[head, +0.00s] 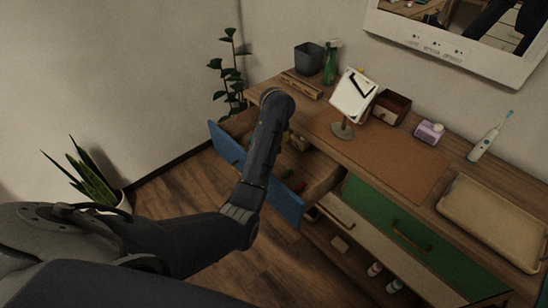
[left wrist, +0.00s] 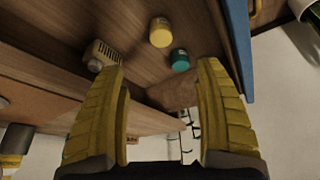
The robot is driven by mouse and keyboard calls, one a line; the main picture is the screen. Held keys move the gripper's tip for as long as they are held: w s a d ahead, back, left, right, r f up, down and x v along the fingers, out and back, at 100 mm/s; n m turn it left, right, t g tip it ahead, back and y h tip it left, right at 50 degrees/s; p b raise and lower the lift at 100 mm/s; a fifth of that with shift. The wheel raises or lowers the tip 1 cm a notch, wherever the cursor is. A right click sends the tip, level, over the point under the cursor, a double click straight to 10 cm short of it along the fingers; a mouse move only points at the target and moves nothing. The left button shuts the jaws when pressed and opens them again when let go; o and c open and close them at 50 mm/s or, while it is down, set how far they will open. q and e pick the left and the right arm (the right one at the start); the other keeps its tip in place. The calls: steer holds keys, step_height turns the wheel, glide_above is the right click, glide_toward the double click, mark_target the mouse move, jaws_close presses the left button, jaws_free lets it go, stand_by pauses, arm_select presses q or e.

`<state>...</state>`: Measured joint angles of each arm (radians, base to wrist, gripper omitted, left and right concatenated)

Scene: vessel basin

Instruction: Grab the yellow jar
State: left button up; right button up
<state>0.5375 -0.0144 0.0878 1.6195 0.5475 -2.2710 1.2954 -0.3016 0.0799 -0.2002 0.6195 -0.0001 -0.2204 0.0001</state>
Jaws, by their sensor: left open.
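The yellow jar (left wrist: 160,32) shows in the left wrist view on the wooden floor of the open drawer, at the upper middle. A teal jar (left wrist: 180,60) stands close to it, on its lower right. My left gripper (left wrist: 162,68) has its two yellow fingers wide apart with nothing held between them. The yellow jar shows beyond the fingertips, apart from them. In the head view my left arm hangs over the blue-fronted drawer (head: 285,204) and hides most of its inside. My right gripper is in neither view.
A beige slotted object (left wrist: 100,54) lies near the left finger in the wrist view. Two plants stand at left.

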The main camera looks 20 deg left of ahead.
arm_select(q)
steer(key=x, duration=1.7)
steer(key=shift+a+f, duration=0.1)
steer(key=shift+a, duration=0.05)
steer(key=shift+c, duration=0.3)
steer(key=c, duration=1.3)
